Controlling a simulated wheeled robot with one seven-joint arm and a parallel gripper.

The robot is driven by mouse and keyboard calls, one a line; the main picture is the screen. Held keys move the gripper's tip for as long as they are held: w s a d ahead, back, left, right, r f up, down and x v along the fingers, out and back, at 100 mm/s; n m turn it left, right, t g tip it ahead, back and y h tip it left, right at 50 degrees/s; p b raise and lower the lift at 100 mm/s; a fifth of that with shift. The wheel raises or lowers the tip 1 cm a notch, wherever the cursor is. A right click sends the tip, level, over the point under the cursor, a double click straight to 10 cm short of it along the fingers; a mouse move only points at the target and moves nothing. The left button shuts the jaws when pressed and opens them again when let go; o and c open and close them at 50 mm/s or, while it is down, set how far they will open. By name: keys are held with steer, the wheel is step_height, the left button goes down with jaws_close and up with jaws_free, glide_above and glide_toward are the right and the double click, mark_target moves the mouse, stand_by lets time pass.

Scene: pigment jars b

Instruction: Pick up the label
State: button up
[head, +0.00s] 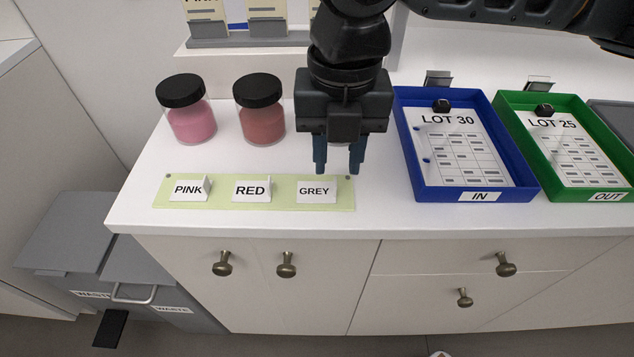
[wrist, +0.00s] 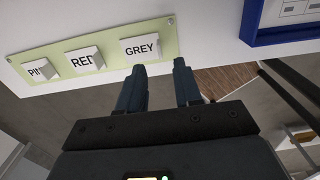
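Three white label cards stand in a row on a pale green strip (head: 220,198) near the counter's front edge: PINK (head: 187,190), RED (head: 250,190) and GREY (head: 317,191). The task does not say which label. My gripper (head: 337,170) points down above the counter, close to the GREY card. In the wrist view my gripper (wrist: 160,68) has its two fingers apart with nothing between them. There the GREY card (wrist: 140,49) lies just beyond the left fingertip, with the RED card (wrist: 85,61) and PINK card (wrist: 38,72) farther left.
A pink jar (head: 187,112) and a red jar (head: 260,110) with black lids stand behind the strip. A blue IN tray (head: 408,165) and a green OUT tray (head: 545,185) stand at right. A raised holder (head: 245,42) is at the back. Grey waste bins (head: 120,270) stand below left.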

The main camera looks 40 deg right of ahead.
mark_target(336, 183)
step_height(336, 183, down, 5)
steer(key=shift+w+f, duration=0.1)
stand_by(0.3)
jaws_close()
